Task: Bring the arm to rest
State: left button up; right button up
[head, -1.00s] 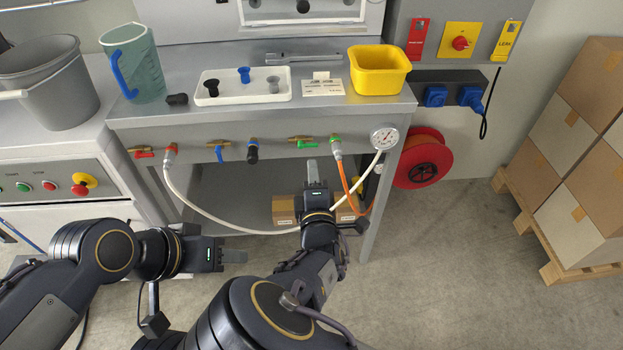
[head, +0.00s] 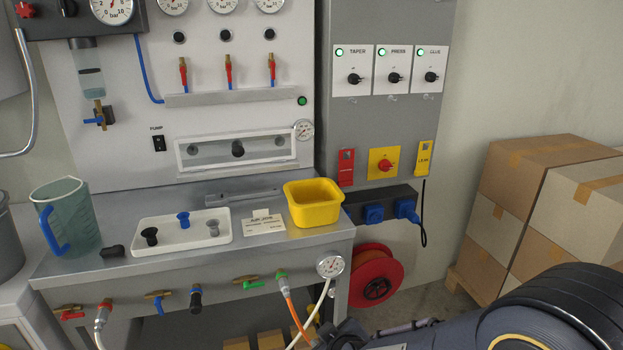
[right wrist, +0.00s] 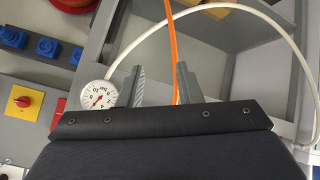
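My right arm (head: 540,315) reaches in from the lower right of the head view, low in front of the bench. In the right wrist view my right gripper (right wrist: 160,68) has its two fingers apart, with no object held. The orange hose (right wrist: 174,60) shows between the fingers in that picture; whether it runs between them or behind them I cannot tell. The round gauge (right wrist: 98,94) shows just left of the fingers. My left arm and left gripper are out of the head view.
The steel bench (head: 290,252) carries a yellow bin (head: 314,210), a white tray (head: 170,240) and a measuring jug (head: 72,228). A red hose reel (head: 375,276) hangs right of it. Stacked cartons (head: 540,195) stand at the right. A white hose (right wrist: 225,8) arcs near the right gripper.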

jog(key=s+d+r+m+g, duration=0.2)
jog(key=s+d+r+m, duration=0.3)
jog(key=s+d, duration=0.5)
jog(key=s+d+r+m+g, duration=0.1)
jog(key=s+d+r+m, duration=0.45)
jog(key=s, duration=0.75)
notch_tip(320, 180, up, 16)
jog(key=d+p, duration=0.2)
jog(key=p, duration=1.5)
jog(key=shift+w+y, duration=0.15)
jog(key=shift+y, duration=0.15)
